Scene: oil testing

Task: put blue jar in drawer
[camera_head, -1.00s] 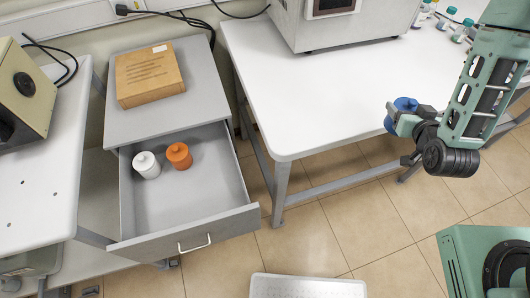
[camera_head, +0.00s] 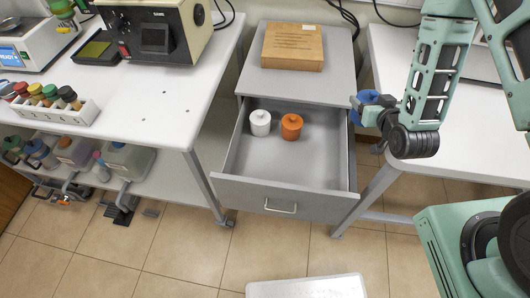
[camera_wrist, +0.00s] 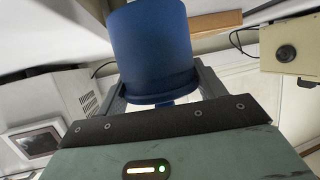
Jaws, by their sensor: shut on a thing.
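The blue jar (camera_head: 368,98) is held by my gripper (camera_head: 372,108) just right of the open drawer (camera_head: 300,182), near its right wall. The wrist view shows the blue jar (camera_wrist: 152,48) large between my fingers, which are shut on it. The jar's far side is hidden. The drawer is pulled out from a grey cabinet. A white jar (camera_head: 260,123) and an orange jar (camera_head: 291,126) stand inside it towards the back left and middle. The front part of the drawer floor is bare.
A wooden box (camera_head: 293,45) lies on the cabinet top. A white table (camera_head: 470,135) stands close on the right. On the left table (camera_head: 160,95) are a beige instrument (camera_head: 160,35) and a rack of colourful-capped bottles (camera_head: 50,105). Open tiled floor lies in front.

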